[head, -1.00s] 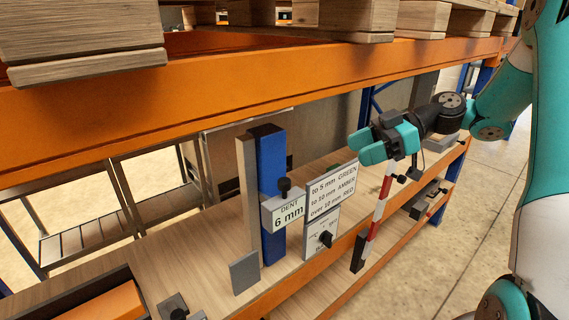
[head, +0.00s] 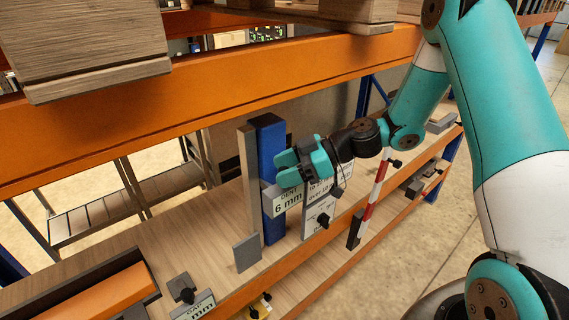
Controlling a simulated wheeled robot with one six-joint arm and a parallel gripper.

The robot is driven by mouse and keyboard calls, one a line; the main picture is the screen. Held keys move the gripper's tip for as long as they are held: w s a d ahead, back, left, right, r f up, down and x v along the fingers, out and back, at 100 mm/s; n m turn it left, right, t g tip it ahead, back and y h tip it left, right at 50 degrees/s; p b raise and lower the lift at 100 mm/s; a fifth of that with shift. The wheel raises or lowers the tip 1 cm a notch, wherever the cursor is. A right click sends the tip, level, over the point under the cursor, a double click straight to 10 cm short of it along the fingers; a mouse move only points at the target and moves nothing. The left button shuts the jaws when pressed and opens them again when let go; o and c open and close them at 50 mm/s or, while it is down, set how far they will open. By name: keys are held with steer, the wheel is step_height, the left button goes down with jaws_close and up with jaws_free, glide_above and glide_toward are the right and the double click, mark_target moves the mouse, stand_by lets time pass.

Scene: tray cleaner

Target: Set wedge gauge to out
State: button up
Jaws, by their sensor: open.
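My gripper (head: 282,168) is teal, open and empty, its fingers pointing left in front of the blue post and just above the DENT 6 mm plate (head: 276,203). It covers the knob area of that plate and part of the white colour sign (head: 322,193). Whether it touches anything I cannot tell. A grey block with a black knob (head: 183,289) lies on the shelf at the bottom, beside a label (head: 197,307) reading GAP and mm. This may be the wedge gauge; no wedge label is legible.
The blue post (head: 270,150) and a grey upright plate (head: 246,253) stand on the wooden shelf (head: 140,237). A red-and-white striped bar (head: 374,192) hangs at the shelf front. The orange beam (head: 200,100) runs above. A knob plate (head: 320,217) sits below the sign.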

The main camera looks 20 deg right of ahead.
steer(key=shift+a+f, duration=0.1)
steer(key=shift+a, duration=0.05)
steer(key=shift+c, duration=0.4)
jaws_close()
steer(key=shift+s+f+b, duration=0.15)
steer(key=shift+s+b, duration=0.15)
steer(key=shift+b, duration=0.2)
steer(key=shift+s+d+b, duration=0.25)
steer(key=shift+s+b, duration=0.15)
steer(key=shift+s, duration=0.25)
steer(key=shift+s+d+b, duration=0.25)
steer(key=shift+s+b, duration=0.15)
steer(key=shift+s, duration=0.2)
steer(key=shift+o, duration=0.4)
jaws_free()
steer(key=shift+s+r, duration=0.1)
steer(key=shift+r, duration=0.1)
steer(key=shift+d, duration=0.1)
